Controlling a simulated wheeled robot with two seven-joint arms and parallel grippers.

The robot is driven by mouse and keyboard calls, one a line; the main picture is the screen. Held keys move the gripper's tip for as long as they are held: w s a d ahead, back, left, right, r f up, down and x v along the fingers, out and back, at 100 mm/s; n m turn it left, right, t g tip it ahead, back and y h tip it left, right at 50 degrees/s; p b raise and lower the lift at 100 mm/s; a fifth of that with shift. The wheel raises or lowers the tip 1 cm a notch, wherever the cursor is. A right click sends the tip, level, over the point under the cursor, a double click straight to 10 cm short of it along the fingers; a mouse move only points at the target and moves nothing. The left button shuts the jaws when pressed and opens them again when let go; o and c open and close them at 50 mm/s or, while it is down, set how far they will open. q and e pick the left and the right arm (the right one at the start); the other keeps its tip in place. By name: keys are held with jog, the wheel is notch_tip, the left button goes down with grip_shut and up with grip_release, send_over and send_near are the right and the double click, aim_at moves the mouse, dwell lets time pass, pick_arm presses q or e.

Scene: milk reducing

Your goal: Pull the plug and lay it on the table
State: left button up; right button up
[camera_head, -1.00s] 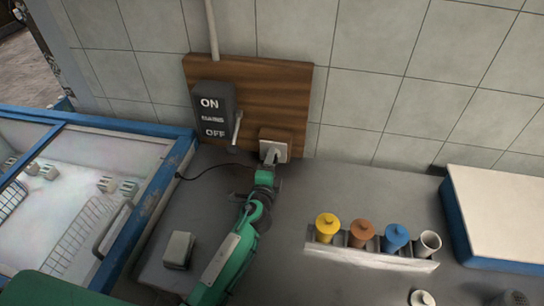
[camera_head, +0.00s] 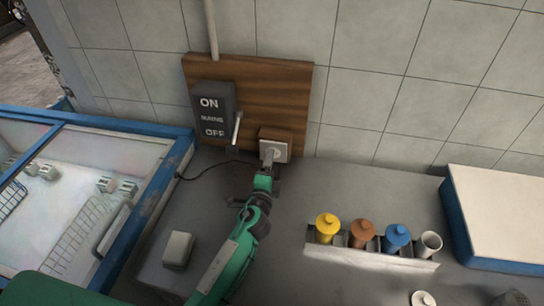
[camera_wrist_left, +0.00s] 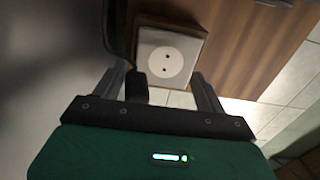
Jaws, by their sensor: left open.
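The socket (camera_head: 279,151) is a white square plate on a wooden board on the wall. Its round face and two bare holes show in the left wrist view (camera_wrist_left: 167,62). The dark plug (camera_wrist_left: 136,86), with a black cable, appears out of the socket, near the inner side of one finger of my left gripper (camera_wrist_left: 165,88). The jaws are open in front of the socket. I cannot tell whether the plug touches the finger. In the head view my left gripper (camera_head: 266,168) is just below the socket and partly hides the plug. My right gripper is not in view.
A switch box (camera_head: 213,111) with an ON/OFF lever is left of the socket. A small light box (camera_head: 178,249) lies on the grey table (camera_head: 330,190). A rack (camera_head: 370,258) of coloured containers stands right. A blue-framed case (camera_head: 150,200) is left. The table between arm and rack is clear.

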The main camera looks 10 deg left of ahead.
pick_arm(q)
jog(key=s+b, duration=0.2)
jog(key=s, duration=0.8)
jog(key=shift+s+f, duration=0.15)
jog(key=shift+s, duration=0.15)
jog(key=shift+s+b, duration=0.35)
jog(key=shift+s, duration=0.25)
